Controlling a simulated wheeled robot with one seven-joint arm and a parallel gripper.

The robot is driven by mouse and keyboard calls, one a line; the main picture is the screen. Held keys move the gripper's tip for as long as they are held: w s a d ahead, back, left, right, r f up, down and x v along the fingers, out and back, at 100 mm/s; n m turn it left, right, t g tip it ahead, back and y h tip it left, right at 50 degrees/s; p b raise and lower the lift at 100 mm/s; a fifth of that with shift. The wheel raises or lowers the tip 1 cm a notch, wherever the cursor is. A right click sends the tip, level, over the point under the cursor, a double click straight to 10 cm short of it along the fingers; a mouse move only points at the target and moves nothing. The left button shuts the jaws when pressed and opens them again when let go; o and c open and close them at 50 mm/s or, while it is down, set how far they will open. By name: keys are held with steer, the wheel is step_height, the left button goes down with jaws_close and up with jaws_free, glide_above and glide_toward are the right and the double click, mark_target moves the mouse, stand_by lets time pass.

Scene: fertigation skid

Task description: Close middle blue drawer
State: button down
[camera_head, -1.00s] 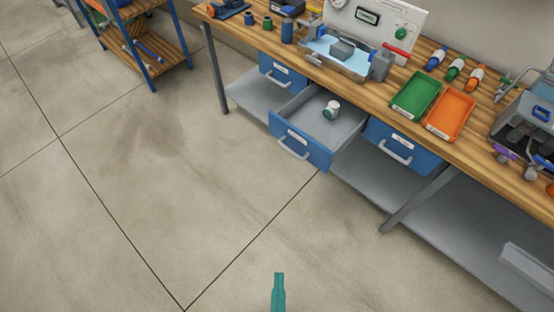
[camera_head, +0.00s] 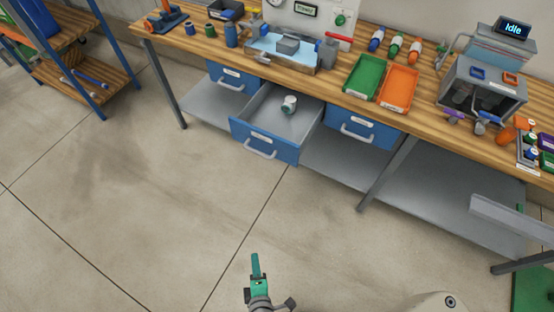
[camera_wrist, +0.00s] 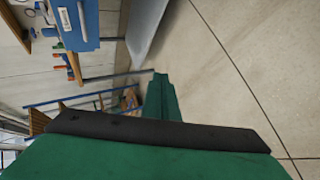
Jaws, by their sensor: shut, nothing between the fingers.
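The middle blue drawer (camera_head: 264,143) is pulled out from under the workbench in the head view, with a grey handle (camera_head: 260,152) on its front. A small white and green item (camera_head: 289,104) lies inside it. My gripper (camera_head: 255,258) is shut and empty, over the floor in front of and below the drawer in the picture, apart from it. In the wrist view my green fingers (camera_wrist: 162,95) are together, and a blue drawer front (camera_wrist: 78,20) with a handle shows at the upper left; I cannot tell which drawer it is.
Closed blue drawers sit left (camera_head: 233,78) and right (camera_head: 360,130) of the open one. The wooden workbench (camera_head: 430,125) bears green (camera_head: 364,76) and orange (camera_head: 398,87) trays. A bench leg (camera_head: 385,176) stands to the right. A shelf rack (camera_head: 88,85) stands at far left. The floor ahead is clear.

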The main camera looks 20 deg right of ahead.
steer(key=w+d+f+n+h, duration=0.2)
steer(key=w+d+n+h, duration=0.15)
steer(key=w, duration=0.25)
steer(key=n+h, duration=0.8)
glide_toward(282, 153)
steer(key=x, duration=0.6)
steer(key=shift+d+r, duration=0.2)
steer(key=shift+r, duration=0.05)
steer(key=shift+w, duration=0.1)
